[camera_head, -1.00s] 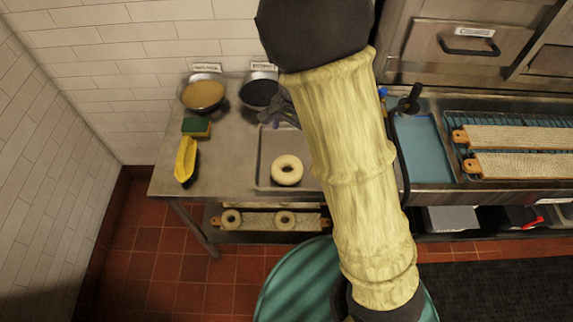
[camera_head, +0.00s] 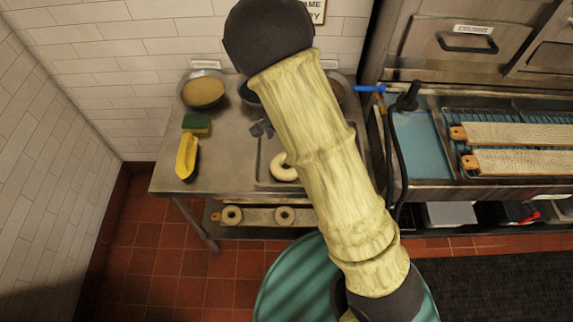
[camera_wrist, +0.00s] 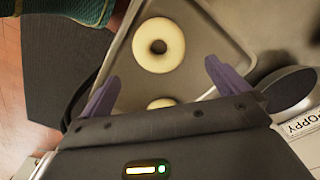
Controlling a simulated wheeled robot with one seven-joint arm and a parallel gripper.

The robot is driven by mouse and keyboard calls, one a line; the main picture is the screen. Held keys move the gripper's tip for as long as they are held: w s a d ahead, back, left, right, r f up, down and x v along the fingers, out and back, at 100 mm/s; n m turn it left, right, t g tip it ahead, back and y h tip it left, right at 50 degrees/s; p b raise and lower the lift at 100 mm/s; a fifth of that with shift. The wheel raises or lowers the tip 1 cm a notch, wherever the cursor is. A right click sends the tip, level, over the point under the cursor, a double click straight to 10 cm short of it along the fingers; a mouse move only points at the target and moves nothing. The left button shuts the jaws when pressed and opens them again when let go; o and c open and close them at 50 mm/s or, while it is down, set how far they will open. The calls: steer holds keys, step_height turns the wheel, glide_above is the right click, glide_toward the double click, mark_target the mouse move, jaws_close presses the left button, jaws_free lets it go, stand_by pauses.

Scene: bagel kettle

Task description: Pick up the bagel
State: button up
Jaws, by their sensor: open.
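A pale ring-shaped bagel (camera_head: 281,172) lies on the metal tray (camera_head: 265,168), partly hidden behind my arm in the head view. The wrist view shows a whole bagel (camera_wrist: 178,45) on the tray, beyond my fingertips. A second bagel (camera_wrist: 161,103) shows partly there, cut off by my gripper's body. My gripper (camera_wrist: 162,72) has two purple fingers spread apart with nothing held between them. In the head view my gripper (camera_head: 262,130) is mostly hidden by my arm, near the tray's back left.
A yellow scrubbing brush (camera_head: 187,157) and a green sponge (camera_head: 196,124) lie on the counter's left. Bowls stand at the back, including one with tan contents (camera_head: 203,88). More bagels sit on a board (camera_head: 258,216) on the lower shelf. Bare counter (camera_head: 225,150) lies left of the tray.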

step_height(320, 180, down, 5)
stand_by(0.4)
steer(key=shift+d+f+p, duration=0.1)
steer(key=shift+f+p, duration=0.3)
steer(key=shift+f, duration=0.15)
step_height(320, 180, down, 4)
steer(key=shift+w+d+f+p, duration=0.1)
steer(key=shift+p, duration=0.35)
steer(key=c, duration=0.7)
